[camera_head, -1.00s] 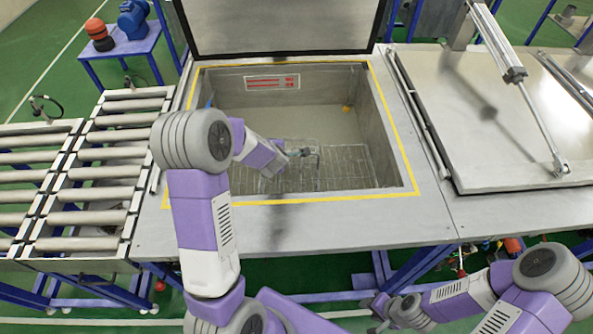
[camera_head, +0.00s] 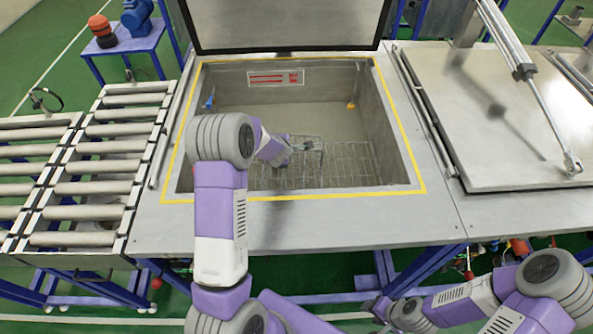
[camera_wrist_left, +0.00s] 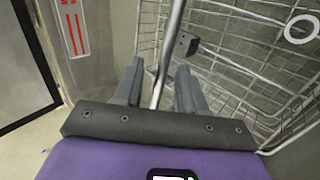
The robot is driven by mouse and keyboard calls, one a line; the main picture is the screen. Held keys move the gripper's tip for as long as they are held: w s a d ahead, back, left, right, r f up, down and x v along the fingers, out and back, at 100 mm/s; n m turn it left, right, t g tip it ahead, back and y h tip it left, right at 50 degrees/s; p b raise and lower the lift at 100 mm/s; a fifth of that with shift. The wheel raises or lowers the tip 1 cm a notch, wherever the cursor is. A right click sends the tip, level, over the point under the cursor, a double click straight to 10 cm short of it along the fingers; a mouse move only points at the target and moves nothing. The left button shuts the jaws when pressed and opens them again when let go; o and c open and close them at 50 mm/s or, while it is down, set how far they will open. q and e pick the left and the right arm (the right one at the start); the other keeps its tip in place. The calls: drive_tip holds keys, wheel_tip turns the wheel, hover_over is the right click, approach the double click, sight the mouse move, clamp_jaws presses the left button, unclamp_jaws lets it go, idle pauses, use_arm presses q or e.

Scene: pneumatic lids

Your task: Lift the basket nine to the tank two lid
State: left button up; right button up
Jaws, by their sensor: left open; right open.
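The wire basket (camera_head: 345,162) sits inside the open tank, low in its basin. My left gripper (camera_head: 303,144) reaches into the tank at the basket's upper part. In the left wrist view a thin metal bar of the basket runs between the open fingers of my left gripper (camera_wrist_left: 160,85), and the basket's mesh (camera_wrist_left: 235,75) fills the right side. An open lid (camera_head: 280,25) stands up behind this tank. A flat closed lid (camera_head: 520,130) covers the tank to the right. My right gripper (camera_head: 380,308) is open, low in front of the bench. I cannot read tank numbers.
The tank rim (camera_head: 300,197) has a yellow border. A roller conveyor (camera_head: 90,170) is at the left. A pneumatic cylinder (camera_head: 510,45) slants over the closed lid. A blue table (camera_head: 125,45) holds a motor and a red object. A red-marked label (camera_head: 276,78) is on the tank's back wall.

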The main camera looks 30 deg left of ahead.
use_arm(q)
clamp_jaws()
drive_tip(key=shift+w+r, duration=0.1)
drive_tip(key=shift+r, duration=0.1)
drive_tip(key=shift+r+p, duration=1.3)
drive_tip(key=shift+r, duration=0.15)
